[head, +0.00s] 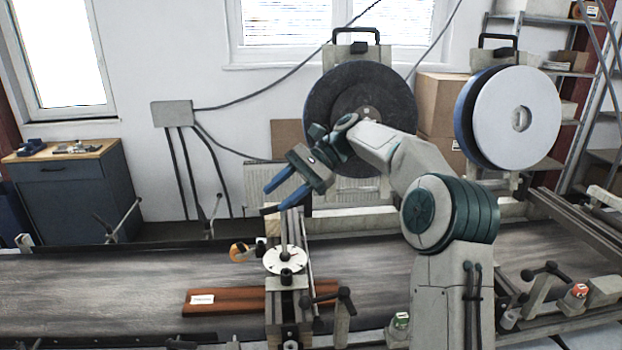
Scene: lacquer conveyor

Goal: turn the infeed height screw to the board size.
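A reddish-brown board (240,305) with a white label lies on the belt (120,285). The post hides the middle of the board. The label is too small to read. My gripper (274,197) is above and behind the dial, its two blue fingers apart and pointing down to the left. Nothing shows between them, and it appears clear of the dial.
A dark crank handle (345,297) sticks out right of the post. An orange roll (239,253) sits to its left. Two large discs, one dark (320,95) and one white (545,105), stand behind the belt. The belt's left part is clear.

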